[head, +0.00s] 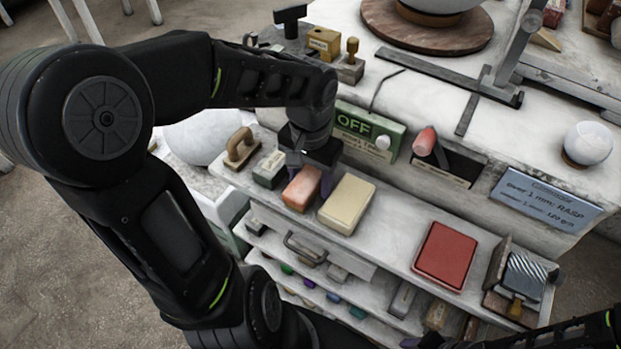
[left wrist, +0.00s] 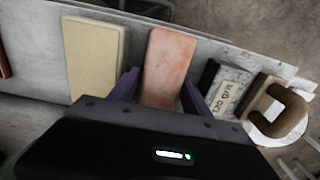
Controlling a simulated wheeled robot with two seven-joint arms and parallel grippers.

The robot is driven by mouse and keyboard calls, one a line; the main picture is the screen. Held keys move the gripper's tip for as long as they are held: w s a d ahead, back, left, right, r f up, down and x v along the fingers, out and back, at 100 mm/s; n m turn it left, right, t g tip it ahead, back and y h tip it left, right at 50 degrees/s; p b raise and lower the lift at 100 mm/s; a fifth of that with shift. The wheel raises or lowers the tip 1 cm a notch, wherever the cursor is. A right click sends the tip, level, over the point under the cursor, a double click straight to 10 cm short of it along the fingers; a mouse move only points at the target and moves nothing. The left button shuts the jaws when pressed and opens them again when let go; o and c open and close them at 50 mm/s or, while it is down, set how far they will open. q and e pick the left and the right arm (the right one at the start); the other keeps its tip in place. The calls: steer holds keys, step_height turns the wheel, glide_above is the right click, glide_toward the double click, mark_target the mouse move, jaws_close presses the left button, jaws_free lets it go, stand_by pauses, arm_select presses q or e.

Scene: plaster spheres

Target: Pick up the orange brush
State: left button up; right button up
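The orange brush (head: 300,190) is a salmon-orange block lying on the upper shelf of the white bench. It also shows in the left wrist view (left wrist: 168,62), running away between two purple fingers. My left gripper (head: 312,181) is over the brush's near-bench end, pointing down, with one finger on each side. In the left wrist view the fingers (left wrist: 160,84) are apart. A gap shows on the brush's left side, and the right finger is close to it; contact there cannot be told. My right gripper is not visible; only dark arm parts show at the bottom right.
A cream block (head: 347,204) lies close beside the brush; a grey labelled block (head: 269,169) and a wooden-handled float (head: 241,150) are on its other side. A red block (head: 445,256) lies farther right. A green OFF sign (head: 368,130) stands behind.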

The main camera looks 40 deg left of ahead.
arm_select(q)
jaws_close()
stand_by(0.4)
steer(key=shift+r, duration=0.1)
